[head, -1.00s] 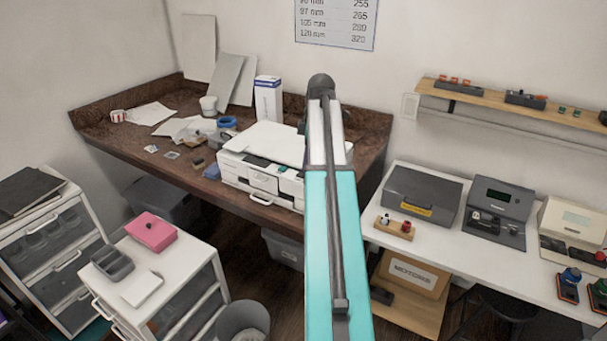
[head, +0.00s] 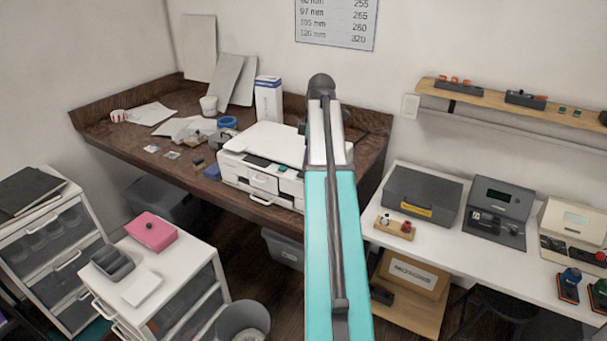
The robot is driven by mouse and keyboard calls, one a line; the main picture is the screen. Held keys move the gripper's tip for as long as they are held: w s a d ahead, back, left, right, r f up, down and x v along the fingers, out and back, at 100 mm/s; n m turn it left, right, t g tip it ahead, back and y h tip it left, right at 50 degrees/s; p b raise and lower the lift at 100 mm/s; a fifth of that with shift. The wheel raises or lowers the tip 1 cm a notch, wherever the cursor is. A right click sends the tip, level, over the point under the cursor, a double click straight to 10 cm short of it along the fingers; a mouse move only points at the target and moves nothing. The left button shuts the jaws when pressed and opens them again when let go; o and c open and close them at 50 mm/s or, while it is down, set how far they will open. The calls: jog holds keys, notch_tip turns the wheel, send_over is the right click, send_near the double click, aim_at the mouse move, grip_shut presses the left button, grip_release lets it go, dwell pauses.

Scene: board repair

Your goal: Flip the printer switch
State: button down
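The white printer (head: 262,178) stands on the brown wooden desk (head: 90,122), at the desk's front edge. Its dark control panel shows on the front part of the top. My teal and white arm rises in front of the printer's right end and hides part of it. I cannot make out a printer switch. A light wall plate (head: 410,106) is on the wall to the right, below the shelf's left end; I cannot tell whether it is a switch. My gripper is not visible; the far end of my arm ends in a dark rounded joint near the wall.
Papers, a white cup (head: 209,105), blue tape (head: 227,122) and a white box (head: 268,99) are on the desk. White drawer units stand at left with a grey bin (head: 243,322). A white table (head: 480,265) with devices stands at right, below a wooden shelf (head: 480,96).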

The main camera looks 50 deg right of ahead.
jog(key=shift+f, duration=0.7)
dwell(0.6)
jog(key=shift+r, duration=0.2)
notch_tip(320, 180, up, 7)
jog(key=p, duration=0.4)
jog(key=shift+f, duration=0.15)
dwell(0.5)
dwell(0.5)
